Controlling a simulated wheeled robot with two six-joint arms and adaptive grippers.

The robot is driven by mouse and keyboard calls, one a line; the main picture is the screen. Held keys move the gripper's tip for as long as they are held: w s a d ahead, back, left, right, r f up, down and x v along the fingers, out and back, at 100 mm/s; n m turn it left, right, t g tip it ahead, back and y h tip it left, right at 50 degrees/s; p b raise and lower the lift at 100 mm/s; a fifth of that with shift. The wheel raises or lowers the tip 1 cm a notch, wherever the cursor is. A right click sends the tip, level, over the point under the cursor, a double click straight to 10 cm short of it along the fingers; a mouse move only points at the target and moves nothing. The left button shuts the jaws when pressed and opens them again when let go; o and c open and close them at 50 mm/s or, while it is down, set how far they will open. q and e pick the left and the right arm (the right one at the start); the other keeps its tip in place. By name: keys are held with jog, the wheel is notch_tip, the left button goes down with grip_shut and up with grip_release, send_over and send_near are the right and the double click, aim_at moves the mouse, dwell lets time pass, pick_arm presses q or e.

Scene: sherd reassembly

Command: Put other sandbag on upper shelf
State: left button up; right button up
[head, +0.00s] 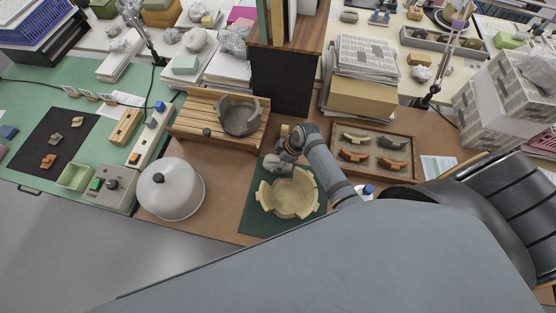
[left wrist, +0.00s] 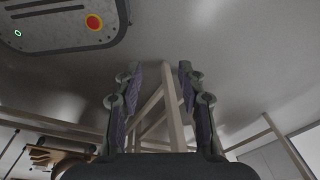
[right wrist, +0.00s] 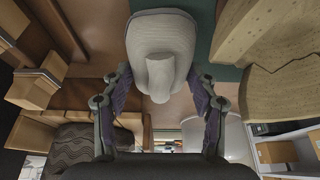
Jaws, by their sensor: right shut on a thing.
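A pale grey-white sandbag (right wrist: 160,45) with a narrow neck sits between the fingers of my right gripper (right wrist: 160,85) in the right wrist view. The gripper is shut on it. In the head view my right gripper (head: 275,162) is just behind the pale yellow pot (head: 290,194), which stands on a dark green mat (head: 257,222). The sandbag is hard to make out there. My left gripper (left wrist: 160,78) is open and empty in its own wrist view, and is out of the head view. I cannot tell which surface is the upper shelf.
A slatted wooden rack (head: 188,130) holds a dark grey broken pot (head: 238,118) at back left. A white dome (head: 171,190) stands left of the mat. A tray of sherds (head: 408,178) lies right of my right arm. A dark cabinet (head: 282,85) stands behind.

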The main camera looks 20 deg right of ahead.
jog(key=o, duration=1.3)
jog(key=shift+s+d+f, duration=0.1)
jog(key=o, duration=0.3)
jog(key=shift+o, duration=0.2)
jog(key=shift+r, duration=0.25)
pick_arm(q)
jog(key=shift+s+a+f, duration=0.1)
jog(key=shift+s+f, duration=0.15)
jog(key=shift+s, duration=0.7)
pick_arm(e)
jog(key=v, duration=1.1)
jog(key=shift+d+r, duration=0.15)
jog(key=shift+r, duration=0.15)
